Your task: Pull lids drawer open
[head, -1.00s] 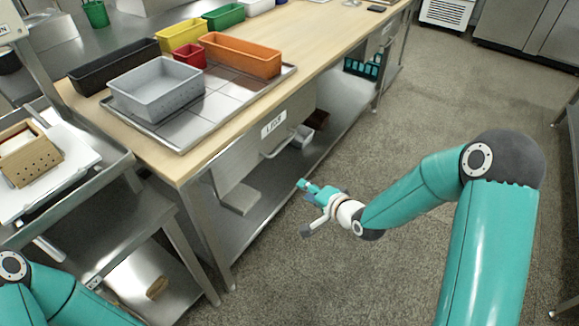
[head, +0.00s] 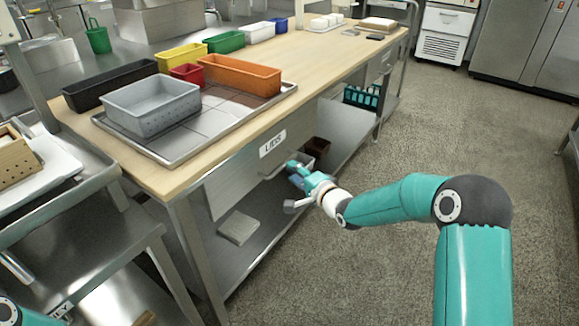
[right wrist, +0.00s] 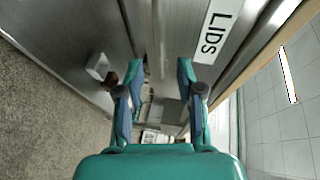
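The lids drawer (head: 235,170) has a steel front under the wooden worktop, with a white LIDS label (head: 272,144). It looks shut, with its front flush under the worktop edge. Part of its bar handle (head: 272,174) shows below the label, just left of my right gripper (head: 291,168). In the right wrist view the gripper (right wrist: 160,68) is open, its two fingers apart on either side of the handle area, and the LIDS label (right wrist: 217,35) is to their right. I cannot tell whether the fingers touch the handle. My left gripper is out of view.
A tray (head: 180,150) with a grey bin (head: 152,106) stands on the worktop (head: 330,62) above the drawer; several coloured bins stand behind. A lower shelf (head: 268,218) runs under the drawer. The floor (head: 430,130) to the right is clear.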

